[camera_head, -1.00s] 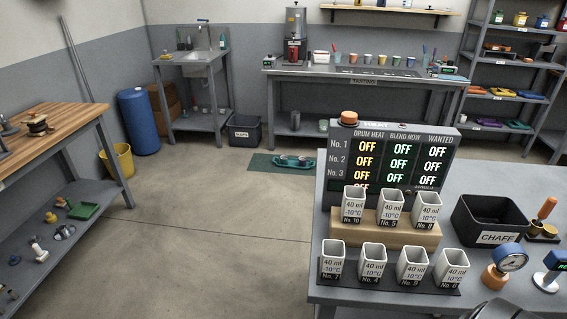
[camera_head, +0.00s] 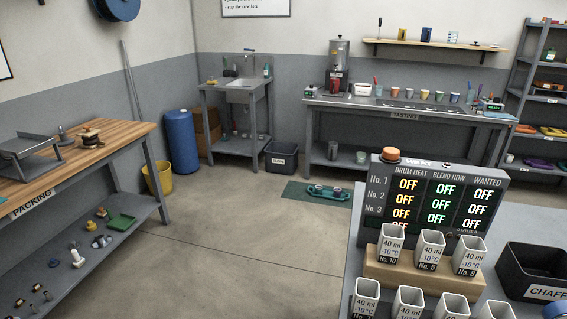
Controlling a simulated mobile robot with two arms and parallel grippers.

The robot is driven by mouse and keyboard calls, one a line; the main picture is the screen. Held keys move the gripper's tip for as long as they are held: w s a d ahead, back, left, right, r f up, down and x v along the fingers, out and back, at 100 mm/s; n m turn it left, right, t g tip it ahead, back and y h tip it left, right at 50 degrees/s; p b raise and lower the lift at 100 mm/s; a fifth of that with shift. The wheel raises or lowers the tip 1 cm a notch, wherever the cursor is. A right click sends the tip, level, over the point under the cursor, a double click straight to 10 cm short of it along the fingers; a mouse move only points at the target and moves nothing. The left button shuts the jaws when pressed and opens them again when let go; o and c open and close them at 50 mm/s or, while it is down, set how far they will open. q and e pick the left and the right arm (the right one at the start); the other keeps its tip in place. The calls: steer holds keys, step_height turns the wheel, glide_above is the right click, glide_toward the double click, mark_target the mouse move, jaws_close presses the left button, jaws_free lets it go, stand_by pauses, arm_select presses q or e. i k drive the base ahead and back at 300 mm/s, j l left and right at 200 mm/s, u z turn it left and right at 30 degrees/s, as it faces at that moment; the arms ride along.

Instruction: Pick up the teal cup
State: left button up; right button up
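On the tasting table (camera_head: 410,117) at the back stands a row of small coloured cups. The one at the left end of the row looks teal (camera_head: 379,91), with something thin and red just above it; it is small and its hue is hard to be sure of. It stands upright, well away from me across the floor. Another small greenish-grey vessel (camera_head: 361,157) sits on the shelf under that table. Neither of my grippers shows in this view.
A counter at the front right holds the heat display (camera_head: 435,195), white square cups and a chaff bin (camera_head: 535,272). A packing bench (camera_head: 80,160) stands left. A green mat (camera_head: 300,197) with a teal tray (camera_head: 328,192) lies before the tasting table. The middle floor is clear.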

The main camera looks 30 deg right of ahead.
mark_target(319, 191)
steer(key=i+j+u, duration=0.1)
steer(key=i+j, duration=0.3)
steer(key=i+j+z, duration=0.2)
steer(key=i, duration=0.35)
steer(key=i+j+z, duration=0.2)
steer(key=i, duration=0.3)
steer(key=i+l+z, duration=0.1)
steer(key=i+z, duration=0.55)
steer(key=i, duration=0.15)
steer(key=i+z, duration=0.35)
steer(key=i+j, duration=0.05)
